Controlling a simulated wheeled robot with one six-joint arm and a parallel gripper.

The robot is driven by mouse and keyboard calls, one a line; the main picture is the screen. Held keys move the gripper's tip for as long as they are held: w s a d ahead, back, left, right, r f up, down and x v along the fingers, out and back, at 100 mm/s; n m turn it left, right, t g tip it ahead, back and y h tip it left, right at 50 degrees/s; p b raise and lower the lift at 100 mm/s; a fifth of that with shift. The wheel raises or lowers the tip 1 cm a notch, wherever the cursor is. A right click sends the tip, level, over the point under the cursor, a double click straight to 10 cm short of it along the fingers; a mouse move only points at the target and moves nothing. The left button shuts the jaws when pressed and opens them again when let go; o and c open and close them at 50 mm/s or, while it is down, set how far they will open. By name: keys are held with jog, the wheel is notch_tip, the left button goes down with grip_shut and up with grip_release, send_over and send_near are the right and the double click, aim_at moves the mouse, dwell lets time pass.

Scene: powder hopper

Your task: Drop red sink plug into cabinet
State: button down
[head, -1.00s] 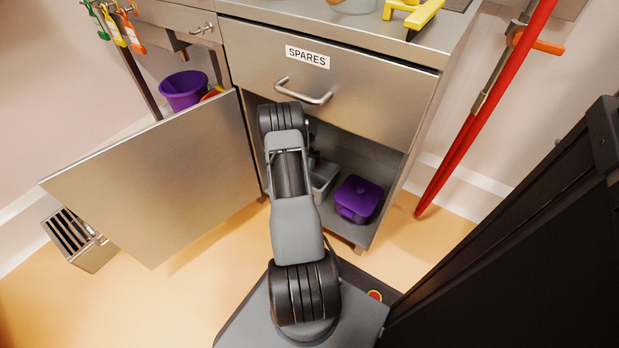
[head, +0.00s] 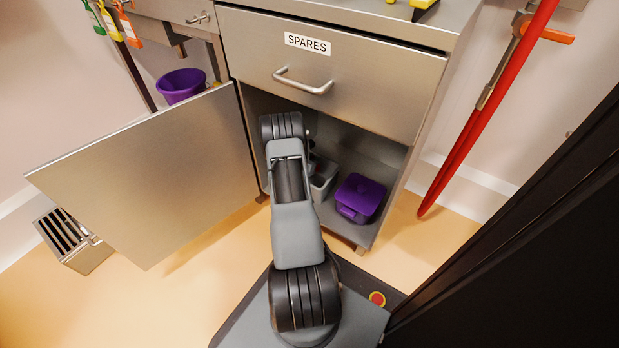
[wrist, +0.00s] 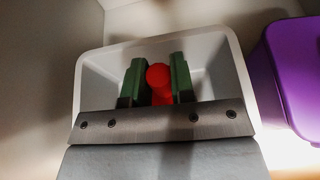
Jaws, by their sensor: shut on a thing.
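In the wrist view my gripper (wrist: 158,82) is shut on the red sink plug (wrist: 158,76), held between its green fingers. Behind the plug is a light grey open bin (wrist: 232,75) inside the cabinet; the gap between plug and bin is hard to judge. In the head view the cabinet (head: 378,158) is open below a drawer, with its door (head: 150,180) swung out to the left. My arm reaches into the cabinet, hiding the gripper and plug there. The grey bin (head: 325,180) shows partly beside my arm.
A purple lidded box (head: 360,197) stands right of the bin, also close by in the wrist view (wrist: 295,75). The SPARES drawer (head: 330,75) is closed above. A purple bucket (head: 181,85) is behind the door. A red pole (head: 490,105) leans at right; floor there is clear.

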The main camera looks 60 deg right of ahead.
jog(key=c, duration=0.9)
grip_release()
jog(key=shift+a+r, duration=0.1)
jog(key=p+v, duration=0.5)
jog(key=v, duration=0.8)
jog(key=shift+s+a+p, duration=0.1)
jog(key=shift+a+p, duration=0.2)
jog(key=shift+p, duration=0.05)
